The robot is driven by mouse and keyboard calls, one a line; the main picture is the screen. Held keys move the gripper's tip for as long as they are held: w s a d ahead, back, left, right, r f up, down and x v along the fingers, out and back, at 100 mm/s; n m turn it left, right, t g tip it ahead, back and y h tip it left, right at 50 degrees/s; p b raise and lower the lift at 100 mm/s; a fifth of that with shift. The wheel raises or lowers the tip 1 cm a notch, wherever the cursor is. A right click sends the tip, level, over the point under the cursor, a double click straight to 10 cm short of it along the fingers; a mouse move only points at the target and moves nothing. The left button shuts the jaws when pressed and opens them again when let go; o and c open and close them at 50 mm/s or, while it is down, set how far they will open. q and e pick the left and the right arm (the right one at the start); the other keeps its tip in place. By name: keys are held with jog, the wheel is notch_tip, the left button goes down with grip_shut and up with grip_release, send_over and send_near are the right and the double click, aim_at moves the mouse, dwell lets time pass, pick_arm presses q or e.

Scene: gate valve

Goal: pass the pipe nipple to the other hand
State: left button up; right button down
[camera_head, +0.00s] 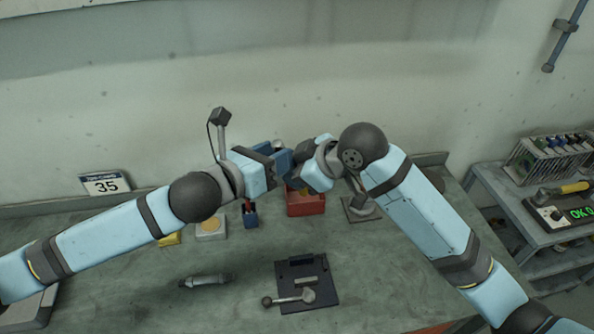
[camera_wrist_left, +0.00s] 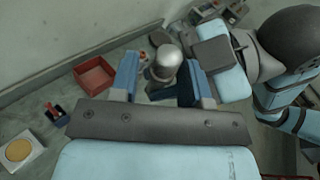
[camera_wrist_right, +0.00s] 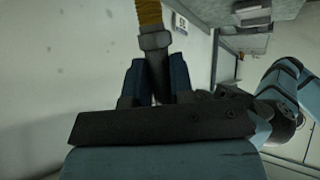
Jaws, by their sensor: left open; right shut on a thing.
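In the head view the two grippers meet above the table and mostly hide the nipple.
A grey stand (camera_head: 360,208) is at right. The wall is close behind.

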pick_arm(q)
jog(key=shift+s+d+r, duration=0.15)
jog(key=shift+s+d, duration=0.15)
jog(key=shift+s, duration=0.05)
jog(key=w+a+v, duration=0.1)
jog(key=v, duration=1)
notch_tip(320, 180, down, 19)
jog(key=n+y, duration=0.3)
jog(key=n, duration=2)
jog(key=s+a+f+n+y, duration=0.1)
jog(key=s+f+n, duration=0.3)
jog(key=f+n, duration=0.1)
jog(key=s+a+f+n+g+y, duration=0.1)
jog(key=s+a+f+n+y, duration=0.1)
jog(key=s+f+n, duration=0.3)
jog(key=s+a+f+n+g+y, duration=0.1)
jog(key=s+f+n, duration=0.3)
jog(key=f, duration=0.5)
jog(key=shift+s+a+n+y, duration=0.15)
jog(key=shift+a+n+y, duration=0.35)
jog(key=shift+n, duration=0.5)
jog(key=shift+a, duration=0.1)
